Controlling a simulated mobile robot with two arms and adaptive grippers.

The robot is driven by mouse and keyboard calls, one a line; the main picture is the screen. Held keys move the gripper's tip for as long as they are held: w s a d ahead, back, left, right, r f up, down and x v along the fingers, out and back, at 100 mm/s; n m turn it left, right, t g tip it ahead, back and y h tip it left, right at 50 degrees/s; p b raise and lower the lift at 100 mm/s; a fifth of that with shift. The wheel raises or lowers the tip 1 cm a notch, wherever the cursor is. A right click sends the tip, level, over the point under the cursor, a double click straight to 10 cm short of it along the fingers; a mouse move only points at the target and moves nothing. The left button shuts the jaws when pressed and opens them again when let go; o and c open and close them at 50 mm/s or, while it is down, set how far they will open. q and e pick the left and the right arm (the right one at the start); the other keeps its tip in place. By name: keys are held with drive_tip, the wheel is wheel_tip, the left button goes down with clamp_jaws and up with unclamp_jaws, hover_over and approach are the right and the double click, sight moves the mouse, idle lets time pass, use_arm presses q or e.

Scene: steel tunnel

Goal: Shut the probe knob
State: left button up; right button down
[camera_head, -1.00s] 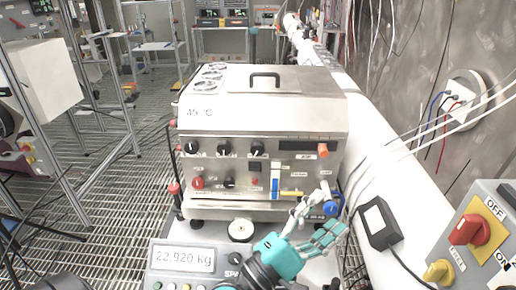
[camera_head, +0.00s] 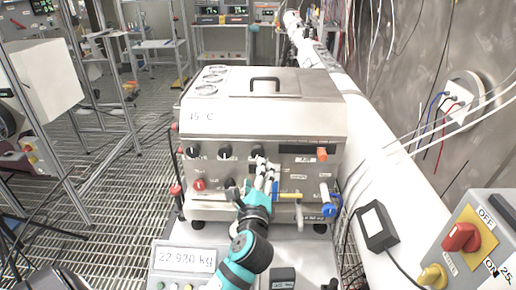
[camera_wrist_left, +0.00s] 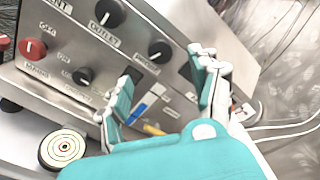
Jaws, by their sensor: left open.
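The steel cabinet (camera_head: 262,110) has a front panel with several knobs. The upper row holds black knobs, the left one (camera_head: 193,151), the middle one (camera_head: 225,151) and the right one (camera_head: 257,152). Below are a red knob (camera_head: 198,185) and a small black knob (camera_head: 229,184). The wrist view shows the outlet knob (camera_wrist_left: 110,12), the upper right knob (camera_wrist_left: 160,50) and the small lower knob (camera_wrist_left: 84,75). I cannot read which one is the probe knob. My left gripper (camera_head: 264,178) is open in front of the panel, and its fingers (camera_wrist_left: 163,78) hold nothing. My right gripper is out of view.
A blue valve handle (camera_head: 329,210) sits at the cabinet's lower right. A scale display (camera_head: 186,258) and a round disc (camera_wrist_left: 62,148) are in front. A white pipe (camera_head: 395,165) runs along the right, beside a switch box (camera_head: 480,240) and loose cables.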

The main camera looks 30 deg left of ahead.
sight(258, 155)
use_arm(q)
drive_tip(key=p+x, duration=0.2)
drive_tip(key=x, duration=0.7)
drive_tip(key=shift+w+a+p, duration=0.15)
drive_tip(key=shift+w+p, duration=0.15)
drive_tip(key=shift+w, duration=0.05)
drive_tip(key=shift+w+a, duration=0.25)
drive_tip(key=shift+w, duration=0.15)
drive_tip(key=c, duration=1.2)
